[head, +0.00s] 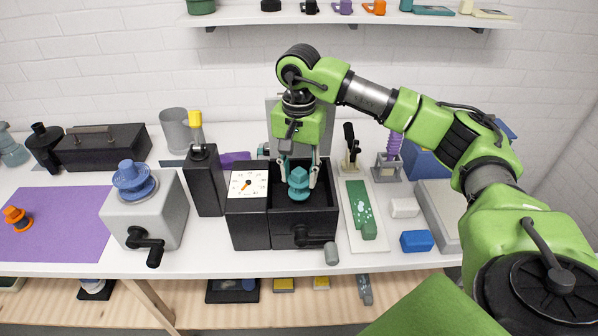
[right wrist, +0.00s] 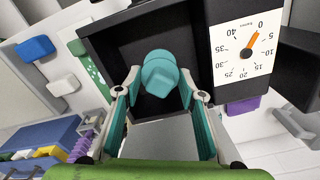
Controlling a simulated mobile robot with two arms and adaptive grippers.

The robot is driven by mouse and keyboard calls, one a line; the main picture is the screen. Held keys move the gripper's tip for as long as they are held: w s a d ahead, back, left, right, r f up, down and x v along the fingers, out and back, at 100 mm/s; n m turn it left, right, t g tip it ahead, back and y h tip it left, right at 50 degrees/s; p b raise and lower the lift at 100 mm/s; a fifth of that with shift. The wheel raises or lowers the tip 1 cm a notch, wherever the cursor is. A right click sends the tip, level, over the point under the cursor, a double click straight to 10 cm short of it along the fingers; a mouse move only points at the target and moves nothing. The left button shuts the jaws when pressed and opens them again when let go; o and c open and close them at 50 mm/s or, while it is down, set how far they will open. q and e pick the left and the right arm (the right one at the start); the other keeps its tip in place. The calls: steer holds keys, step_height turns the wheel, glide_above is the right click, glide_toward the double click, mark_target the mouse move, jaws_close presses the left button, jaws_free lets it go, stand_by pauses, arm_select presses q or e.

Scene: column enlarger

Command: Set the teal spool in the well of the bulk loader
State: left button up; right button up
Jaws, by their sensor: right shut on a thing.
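The teal spool (head: 298,184) is between the fingertips of my right gripper (head: 299,174), which is shut on it. The spool looks upright, within the outline of the open black well of the bulk loader (head: 248,225), a black box with a white dial and a front crank. In the right wrist view the spool (right wrist: 160,72) shows from above between the two fingers, with the dark well floor behind it. Whether the spool touches the floor I cannot tell. My left gripper is not in view.
To the right are a green board (head: 361,210), a white block (head: 404,207) and a blue block (head: 417,241). A shelf (head: 260,15) runs above.

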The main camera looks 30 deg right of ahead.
mark_target(299, 186)
steer(key=shift+f+b, duration=1.55)
steer(key=shift+f, duration=0.5)
stand_by(0.7)
stand_by(0.4)
steer(key=o, duration=1.1)
steer(key=shift+r, duration=0.15)
steer(key=shift+r+p, duration=2.2)
steer(key=shift+r, duration=1.2)
step_height(299, 186, up, 12)
